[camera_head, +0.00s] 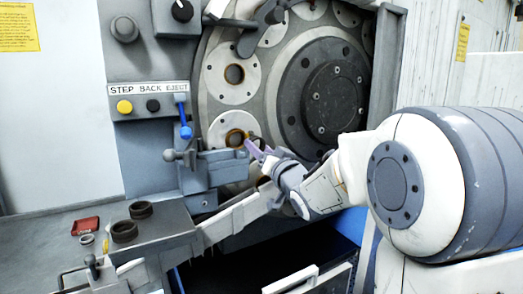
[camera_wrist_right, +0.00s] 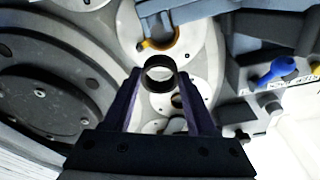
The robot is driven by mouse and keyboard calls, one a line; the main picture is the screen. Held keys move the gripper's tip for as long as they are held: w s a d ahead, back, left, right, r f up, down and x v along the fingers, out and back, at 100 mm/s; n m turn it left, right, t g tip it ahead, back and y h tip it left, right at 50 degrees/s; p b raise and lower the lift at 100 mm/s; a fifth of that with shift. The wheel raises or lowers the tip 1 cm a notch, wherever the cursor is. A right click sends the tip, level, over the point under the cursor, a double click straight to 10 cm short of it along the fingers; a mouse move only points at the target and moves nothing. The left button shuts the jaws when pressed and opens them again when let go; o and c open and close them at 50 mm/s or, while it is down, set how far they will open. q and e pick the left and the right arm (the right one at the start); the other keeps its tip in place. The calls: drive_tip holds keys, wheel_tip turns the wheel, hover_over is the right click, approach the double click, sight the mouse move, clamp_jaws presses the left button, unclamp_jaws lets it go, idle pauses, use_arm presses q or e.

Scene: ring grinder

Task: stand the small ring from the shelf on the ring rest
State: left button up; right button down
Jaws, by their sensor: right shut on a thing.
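My right gripper (camera_head: 258,150) has slim purple fingers and is in front of the lower left of the grinder's big disc. It also shows in the right wrist view (camera_wrist_right: 160,76), shut on a small dark ring (camera_wrist_right: 159,87). The ring is held between the fingertips with its opening facing the camera. It is in front of the pale disc face, close to a brass-lined hole (camera_wrist_right: 161,46). In the head view the ring is too small to make out clearly. I cannot tell which part is the ring rest. My left gripper is not in view.
Two dark rings (camera_head: 124,231) (camera_head: 140,209), a small grey ring (camera_head: 87,239) and a red tray (camera_head: 85,226) are on the grey shelf (camera_head: 165,219) at lower left. A blue-grey bracket (camera_head: 222,163) stands left of my right gripper. A blue lever (camera_head: 185,130) hangs above it.

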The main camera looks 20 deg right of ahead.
drive_tip(key=shift+w+a+p, duration=0.25)
drive_tip(key=shift+w+p, duration=0.1)
drive_tip(key=shift+w, duration=1.25)
drive_tip(key=shift+w+a+p, duration=0.3)
drive_tip(key=shift+w+p, duration=0.05)
drive_tip(key=shift+w, duration=1.25)
drive_tip(key=shift+w+a+p, duration=0.25)
drive_tip(key=shift+w+p, duration=0.1)
drive_tip(key=shift+w, duration=1.25)
drive_tip(key=shift+f+b, duration=0.55)
